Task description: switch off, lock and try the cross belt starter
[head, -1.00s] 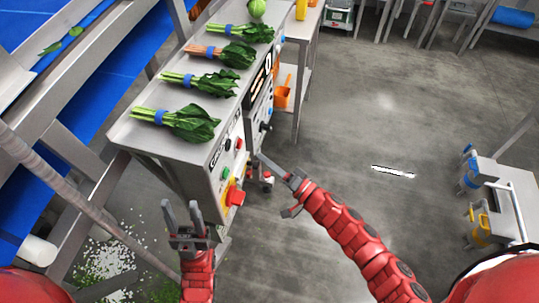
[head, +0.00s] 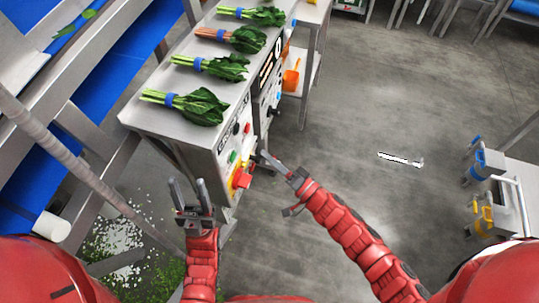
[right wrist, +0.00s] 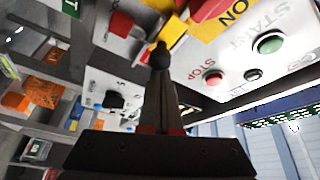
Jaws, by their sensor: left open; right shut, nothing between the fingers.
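The starter panel (head: 226,150) is on the end face of a steel cabinet. It has a red switch handle (head: 241,178) on a yellow plate, which also shows in the right wrist view (right wrist: 208,8) with "ON" lettering. A green START button (right wrist: 269,44) and a red STOP button (right wrist: 212,77) sit beside it. My right gripper (head: 264,154) is shut and empty, just right of the handle; its fingers rise mid-frame in the right wrist view (right wrist: 161,62). I cannot tell whether it touches anything. My left gripper (head: 188,188) is open and empty, left of the handle.
Bunched greens (head: 195,105) with blue bands lie on the cabinet top. A second panel with a black knob (right wrist: 115,101) adjoins. A blue conveyor belt (head: 110,75) runs at left. A cart (head: 510,195) stands at right. Spilled greens (head: 125,240) lie at lower left.

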